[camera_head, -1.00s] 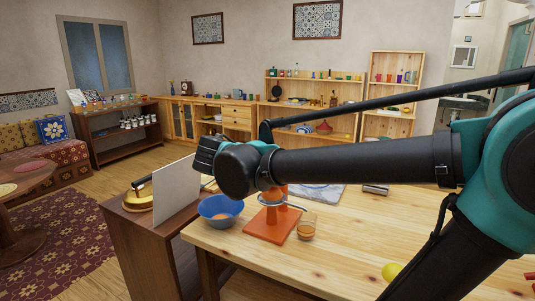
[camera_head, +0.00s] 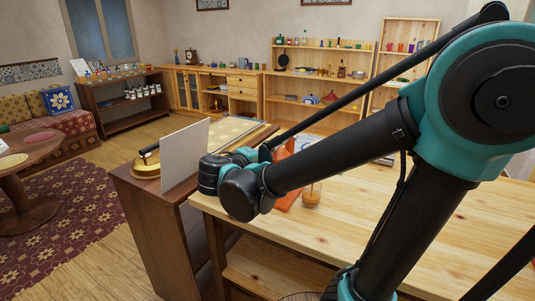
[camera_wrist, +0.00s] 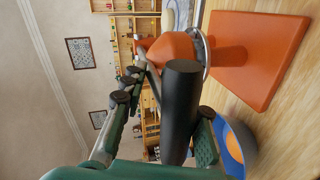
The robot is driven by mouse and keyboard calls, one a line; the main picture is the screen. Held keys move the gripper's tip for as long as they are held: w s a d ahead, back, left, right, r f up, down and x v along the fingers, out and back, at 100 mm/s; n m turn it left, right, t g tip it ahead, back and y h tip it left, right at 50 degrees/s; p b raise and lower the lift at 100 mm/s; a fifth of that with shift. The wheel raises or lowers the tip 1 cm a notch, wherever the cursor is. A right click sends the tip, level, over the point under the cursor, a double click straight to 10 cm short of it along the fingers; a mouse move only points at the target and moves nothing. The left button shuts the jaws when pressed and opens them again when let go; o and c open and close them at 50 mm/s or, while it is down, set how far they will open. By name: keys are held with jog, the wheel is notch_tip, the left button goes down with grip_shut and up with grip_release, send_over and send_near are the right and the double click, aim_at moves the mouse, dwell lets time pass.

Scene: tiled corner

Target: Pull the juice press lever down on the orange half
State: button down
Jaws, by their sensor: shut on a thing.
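The orange juice press (camera_wrist: 262,62) lies sideways across the wrist view, with its flat base at the upper right and a metal ring around its middle. In the head view only parts of the press (camera_head: 284,152) show behind my arm. My gripper (camera_wrist: 168,98) is shut on the black lever handle (camera_wrist: 182,105), with one green finger on each side of it. In the head view my wrist hides the gripper and handle. No orange half is clearly visible inside the press.
A blue bowl (camera_wrist: 246,137) with something orange inside sits beside the press. A small glass (camera_head: 311,196) stands on the wooden table (camera_head: 410,225). A white panel (camera_head: 185,155) rises left of my wrist. The table's right part is clear.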

jog(key=shift+f, duration=0.15)
jog(key=c, duration=1.5)
grip_release()
jog(key=shift+w+d, duration=0.1)
jog(key=shift+c, duration=0.2)
jog(key=v, duration=1.2)
jog(key=shift+c, duration=0.5)
